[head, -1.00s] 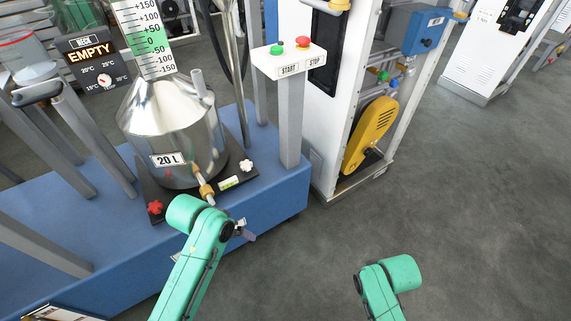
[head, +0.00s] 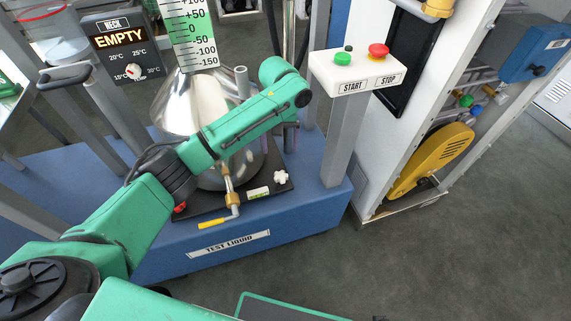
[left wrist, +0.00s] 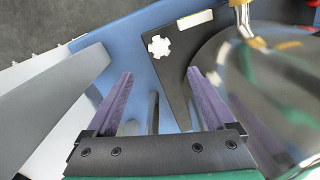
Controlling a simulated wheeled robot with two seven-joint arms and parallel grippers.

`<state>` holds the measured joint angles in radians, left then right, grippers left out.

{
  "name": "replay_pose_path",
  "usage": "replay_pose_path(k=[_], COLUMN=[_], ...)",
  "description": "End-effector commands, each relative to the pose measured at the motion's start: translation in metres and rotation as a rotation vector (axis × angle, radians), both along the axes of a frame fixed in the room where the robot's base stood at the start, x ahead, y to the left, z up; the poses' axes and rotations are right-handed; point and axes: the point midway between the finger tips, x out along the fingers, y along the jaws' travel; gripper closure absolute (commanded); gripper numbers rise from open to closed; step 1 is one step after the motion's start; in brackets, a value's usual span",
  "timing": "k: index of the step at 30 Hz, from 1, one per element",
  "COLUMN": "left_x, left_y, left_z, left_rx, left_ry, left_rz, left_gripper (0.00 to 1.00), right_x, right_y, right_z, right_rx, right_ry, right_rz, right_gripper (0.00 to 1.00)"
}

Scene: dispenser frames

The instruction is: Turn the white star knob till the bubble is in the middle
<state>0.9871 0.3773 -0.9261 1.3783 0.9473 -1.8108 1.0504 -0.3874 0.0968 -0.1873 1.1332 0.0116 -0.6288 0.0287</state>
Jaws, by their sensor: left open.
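The white star knob (head: 281,178) sits at the right corner of the dark plate (head: 212,211) under the steel vessel. A small pale level (head: 258,193) lies beside it on the plate; its bubble is too small to make out. My left gripper (head: 289,138) is above the right side of the plate, partly hidden by its own wrist. In the left wrist view, its purple fingers (left wrist: 160,76) are open and empty. The white knob (left wrist: 159,46) shows beyond and between the fingertips, apart from them. The level (left wrist: 195,20) is next to it. My right gripper is out of view.
The steel vessel (head: 182,117) stands close to my left forearm. A red knob (head: 180,208) is at the plate's left. A brass tap with a yellow handle (head: 213,224) sticks out in front. A grey post with the START/STOP box (head: 357,72) rises to the right.

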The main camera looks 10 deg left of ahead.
Motion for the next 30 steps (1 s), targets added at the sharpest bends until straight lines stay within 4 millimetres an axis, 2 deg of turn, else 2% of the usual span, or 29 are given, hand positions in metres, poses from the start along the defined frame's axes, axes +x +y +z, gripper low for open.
replay_pose_path(k=[1,6,12,17,24,25,29,30], left_x=[-0.001,-0.001,0.0,0.0,0.0,0.0,0.0,0.0], left_y=[0.001,0.001,0.0,0.0,0.0,0.0,0.0,0.0], left_z=[-0.014,-0.062,-0.11,-0.126,-0.127,-0.127,-0.127,-0.127], left_rx=[0.002,0.001,-0.001,-0.001,-0.001,-0.001,-0.001,-0.001], left_ry=[0.003,0.003,-0.001,-0.001,-0.003,-0.003,-0.003,-0.003], left_rz=[0.0,-0.001,-0.003,-0.003,-0.003,-0.004,-0.004,-0.004], left_gripper=[0.12,0.12,0.12,0.12,0.12,0.16,0.66,0.81], right_x=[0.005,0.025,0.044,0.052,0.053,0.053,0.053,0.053], right_y=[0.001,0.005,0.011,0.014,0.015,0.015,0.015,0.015], right_z=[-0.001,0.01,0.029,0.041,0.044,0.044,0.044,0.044], right_rx=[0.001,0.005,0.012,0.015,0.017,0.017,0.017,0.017], right_ry=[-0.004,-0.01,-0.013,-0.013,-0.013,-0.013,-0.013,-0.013], right_rz=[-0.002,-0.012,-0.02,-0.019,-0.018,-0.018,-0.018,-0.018], right_gripper=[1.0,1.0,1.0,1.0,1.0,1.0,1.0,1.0])
